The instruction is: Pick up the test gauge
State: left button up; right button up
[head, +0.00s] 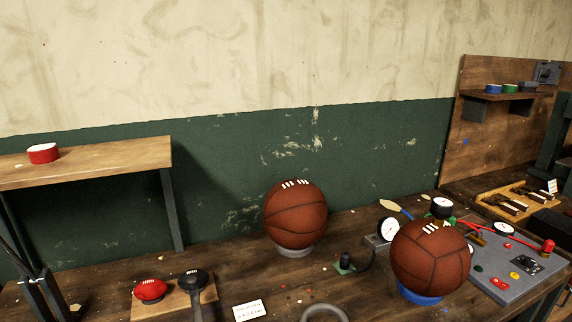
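Three round gauges with white faces show at the right of the bench, and I cannot tell which is the test gauge. One gauge (389,230) stands upright on a small grey block, left of the right ball. A black-rimmed gauge (442,207) sits behind that ball with green parts beneath it. A third gauge (504,229) lies at the back of a grey control panel (502,283).
A brown leather ball (296,214) sits on a pale ring. Another ball (431,256) on a blue ring stands before the gauges. A black fitting (345,263) with a hose is between them. A wooden board (176,299) holds a red piece.

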aim_at(442, 207)
jog(key=i+l+z, duration=0.1)
jog(key=l, duration=0.3)
jog(key=i+l+z, duration=0.15)
jog(key=i+l, duration=0.15)
jog(key=i+l+z, duration=0.1)
jog(key=l, duration=0.4)
jog(key=i+l+z, duration=0.1)
jog(key=i+l, duration=0.25)
jog(key=k+j, duration=0.3)
